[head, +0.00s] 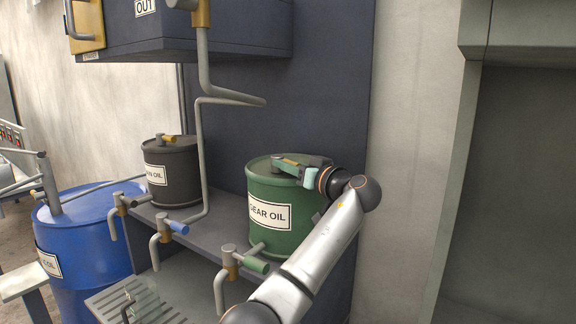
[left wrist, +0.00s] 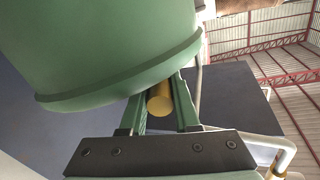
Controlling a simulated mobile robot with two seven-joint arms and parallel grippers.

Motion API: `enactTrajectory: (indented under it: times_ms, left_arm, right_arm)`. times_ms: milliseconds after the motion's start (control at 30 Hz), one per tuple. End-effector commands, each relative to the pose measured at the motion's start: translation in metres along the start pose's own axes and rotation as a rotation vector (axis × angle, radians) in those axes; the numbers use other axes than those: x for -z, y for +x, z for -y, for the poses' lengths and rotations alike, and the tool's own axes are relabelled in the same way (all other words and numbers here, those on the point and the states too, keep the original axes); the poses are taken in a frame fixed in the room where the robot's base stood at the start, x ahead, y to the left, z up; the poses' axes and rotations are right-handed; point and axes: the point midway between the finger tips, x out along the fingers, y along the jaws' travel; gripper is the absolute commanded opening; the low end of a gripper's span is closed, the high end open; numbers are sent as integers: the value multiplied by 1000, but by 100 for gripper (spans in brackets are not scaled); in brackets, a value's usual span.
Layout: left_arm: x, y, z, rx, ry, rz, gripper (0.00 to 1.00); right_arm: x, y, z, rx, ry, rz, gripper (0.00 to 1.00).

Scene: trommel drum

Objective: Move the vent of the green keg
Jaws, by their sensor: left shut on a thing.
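The green keg (head: 276,222), labelled GEAR OIL, stands on the grey shelf. Its lid rim and side fill the upper left of the left wrist view (left wrist: 110,50). The vent (left wrist: 160,98) is a brass-yellow cylinder in the left wrist view, between my left fingers. In the head view, it shows on the keg's lid (head: 288,161), partly covered by the fingers. My left gripper (head: 296,166) reaches over the lid from the right and is shut on the vent; both fingers also show in the left wrist view (left wrist: 166,92). My right gripper is not in view.
A dark keg (head: 172,176) with its own yellow-handled vent stands left of the green keg. A green-handled tap (head: 248,262) and a blue-handled tap (head: 168,228) project in front. A grey bent pipe (head: 200,130) hangs between the kegs. A blue drum (head: 85,240) stands at left.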

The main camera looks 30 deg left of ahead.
Motion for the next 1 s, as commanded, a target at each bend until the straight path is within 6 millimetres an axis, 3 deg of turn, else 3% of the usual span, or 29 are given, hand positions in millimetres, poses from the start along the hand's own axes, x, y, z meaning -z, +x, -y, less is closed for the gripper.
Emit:
enactTrajectory:
  times_ms: [767, 800, 1000]
  left_arm:
    - [0, 1, 0, 61, 1, 13, 0]
    - [0, 1, 0, 61, 1, 13, 34]
    - [0, 1, 0, 61, 0, 13, 57]
  right_arm:
    - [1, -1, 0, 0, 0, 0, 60]
    - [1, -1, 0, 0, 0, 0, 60]
    - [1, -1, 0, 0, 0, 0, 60]
